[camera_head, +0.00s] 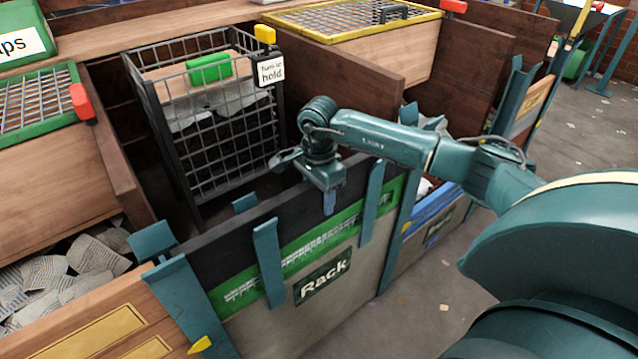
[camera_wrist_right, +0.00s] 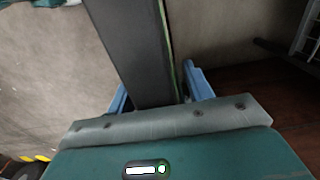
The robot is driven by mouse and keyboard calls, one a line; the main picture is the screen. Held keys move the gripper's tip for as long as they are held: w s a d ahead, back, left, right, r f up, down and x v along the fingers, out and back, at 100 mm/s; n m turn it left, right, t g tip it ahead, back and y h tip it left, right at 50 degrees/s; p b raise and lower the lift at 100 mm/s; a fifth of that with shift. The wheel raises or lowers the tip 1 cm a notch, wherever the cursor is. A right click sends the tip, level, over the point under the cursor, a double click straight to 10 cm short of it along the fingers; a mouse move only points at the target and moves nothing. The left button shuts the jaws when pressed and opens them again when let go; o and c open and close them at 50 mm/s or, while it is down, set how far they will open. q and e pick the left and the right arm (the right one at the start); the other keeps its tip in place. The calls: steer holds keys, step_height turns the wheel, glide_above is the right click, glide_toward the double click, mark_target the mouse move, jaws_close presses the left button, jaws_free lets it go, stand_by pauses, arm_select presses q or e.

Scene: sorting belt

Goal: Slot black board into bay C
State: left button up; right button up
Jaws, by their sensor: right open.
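A black board (camera_head: 225,243) stands upright on edge in the rack at the front, behind blue-green posts. A green strip with white marks runs along its front below the black part. My right gripper (camera_head: 329,198) is at the board's top edge, towards its right end. In the right wrist view, the open fingers of the gripper (camera_wrist_right: 158,92) lie on either side of the dark board (camera_wrist_right: 128,40); I cannot tell whether they touch it. My left gripper is out of view. No bay C label is readable.
A "Rack" sign (camera_head: 323,277) is on the grey front panel. Behind stands a black wire basket (camera_head: 225,145) with a "hold" tag (camera_head: 271,70). Dark wooden dividers (camera_head: 340,60) separate the bays. Paper scraps (camera_head: 60,280) fill the left bin. Floor at right (camera_head: 575,130) is mostly clear.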

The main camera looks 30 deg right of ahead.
steer(key=shift+f, duration=0.15)
steer(key=shift+c, duration=0.3)
jaws_close()
stand_by(0.5)
steer(key=c, duration=0.6)
jaws_free()
jaws_close()
